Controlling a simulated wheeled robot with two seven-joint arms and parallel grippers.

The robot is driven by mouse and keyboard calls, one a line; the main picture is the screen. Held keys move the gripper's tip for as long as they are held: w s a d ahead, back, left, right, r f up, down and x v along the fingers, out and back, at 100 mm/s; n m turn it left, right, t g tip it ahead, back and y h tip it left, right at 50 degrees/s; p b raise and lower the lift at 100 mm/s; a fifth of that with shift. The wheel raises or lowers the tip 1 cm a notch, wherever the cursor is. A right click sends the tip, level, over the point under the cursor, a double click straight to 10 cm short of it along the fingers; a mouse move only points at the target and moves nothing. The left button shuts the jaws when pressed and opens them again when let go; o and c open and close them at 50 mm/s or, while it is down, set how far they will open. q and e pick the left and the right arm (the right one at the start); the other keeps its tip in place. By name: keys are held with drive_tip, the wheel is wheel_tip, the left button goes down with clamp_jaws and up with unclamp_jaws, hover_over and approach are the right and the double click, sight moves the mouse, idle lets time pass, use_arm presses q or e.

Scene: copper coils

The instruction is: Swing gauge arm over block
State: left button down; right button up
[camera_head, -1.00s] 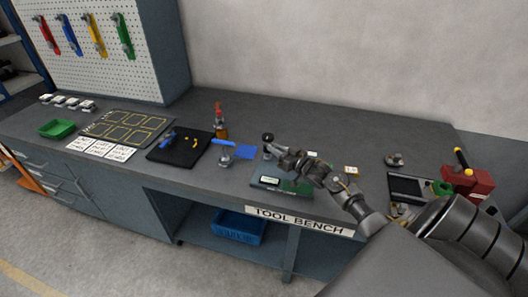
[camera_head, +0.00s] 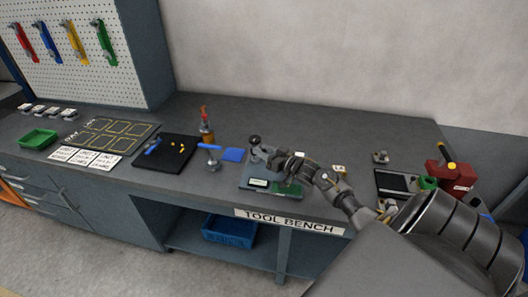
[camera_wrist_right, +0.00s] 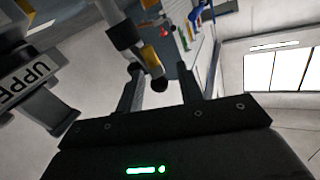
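The gauge stands at the middle of the bench, with a dark round knob (camera_head: 253,141) above a flat base with a small display (camera_head: 258,183). A green block or board (camera_head: 287,188) lies on the base's right part. My right gripper (camera_head: 258,155) is at the gauge, close by the knob, and partly hides the gauge's arm. In the right wrist view, its two fingers (camera_wrist_right: 160,92) are apart, with a dark ball (camera_wrist_right: 158,85) on a grey rod showing between them. I cannot tell whether they touch it. A part labelled "UPPE..." (camera_wrist_right: 30,75) shows at left. My left gripper is not in view.
A red box (camera_head: 450,180) and a dark tray (camera_head: 395,194) stand to the right. The back strip of the bench is clear.

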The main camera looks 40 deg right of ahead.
drive_tip(key=s+d+b, duration=0.2)
drive_tip(key=s, duration=0.8)
drive_tip(key=shift+s, duration=0.35)
drive_tip(key=shift+c, duration=0.4)
